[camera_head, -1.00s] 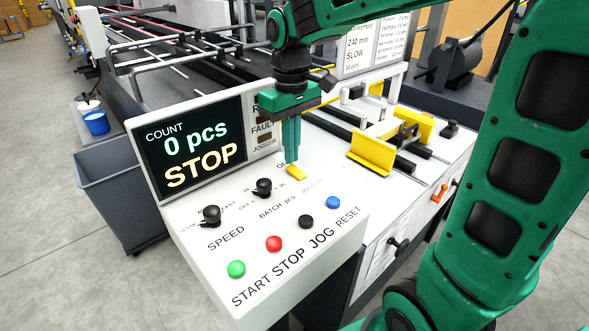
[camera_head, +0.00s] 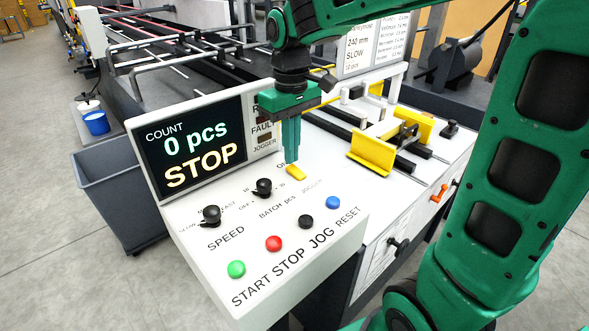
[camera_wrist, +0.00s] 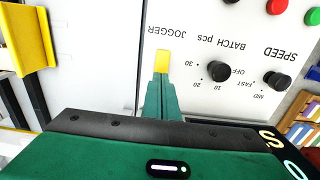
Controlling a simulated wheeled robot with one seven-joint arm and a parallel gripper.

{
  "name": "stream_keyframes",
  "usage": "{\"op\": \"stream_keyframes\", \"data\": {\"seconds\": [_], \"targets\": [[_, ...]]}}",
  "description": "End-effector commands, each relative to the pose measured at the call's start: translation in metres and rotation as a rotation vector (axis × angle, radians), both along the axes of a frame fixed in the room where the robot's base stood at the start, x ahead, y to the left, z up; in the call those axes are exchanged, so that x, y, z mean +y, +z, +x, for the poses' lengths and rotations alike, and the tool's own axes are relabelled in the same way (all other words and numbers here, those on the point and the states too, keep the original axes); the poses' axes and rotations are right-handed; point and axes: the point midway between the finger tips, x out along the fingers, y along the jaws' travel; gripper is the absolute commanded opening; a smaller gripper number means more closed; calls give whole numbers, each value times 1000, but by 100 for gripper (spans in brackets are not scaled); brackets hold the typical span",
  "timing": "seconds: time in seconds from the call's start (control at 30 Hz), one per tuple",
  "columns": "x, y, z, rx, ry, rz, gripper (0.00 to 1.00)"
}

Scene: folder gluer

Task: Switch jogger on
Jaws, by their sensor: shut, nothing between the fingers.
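The jogger switch (camera_head: 296,173) is a small yellow lever on the white sloped control panel (camera_head: 262,222), between an "ON" marking and the JOGGER label. My gripper (camera_head: 291,157) points down at it with its green fingers shut and empty. The fingertips are at the lever's far end; whether they touch it I cannot tell. In the wrist view the yellow lever (camera_wrist: 162,60) shows just beyond the fingertips (camera_wrist: 163,75), beside the JOGGER label. The screen (camera_head: 193,146) reads "COUNT 0 pcs STOP". The lamp beside JOGGER on the display looks dark and is partly hidden.
Black SPEED (camera_head: 211,215) and BATCH (camera_head: 263,187) knobs sit left of the switch. Green (camera_head: 236,268), red (camera_head: 274,243), black (camera_head: 306,221) and blue (camera_head: 333,202) buttons line the front edge. Yellow guides (camera_head: 370,155) stand to the right.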

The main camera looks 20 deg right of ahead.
Motion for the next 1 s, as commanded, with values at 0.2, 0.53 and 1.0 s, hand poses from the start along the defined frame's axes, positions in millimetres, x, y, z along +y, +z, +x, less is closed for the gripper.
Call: {"op": "stream_keyframes", "data": {"seconds": [0.2, 0.53, 1.0], "targets": [[0, -2, 0, 1, 0, 0, 0], [0, -6, 0, 0, 0, 0, 0], [0, -12, 0, 1, 0, 0, 0]]}}
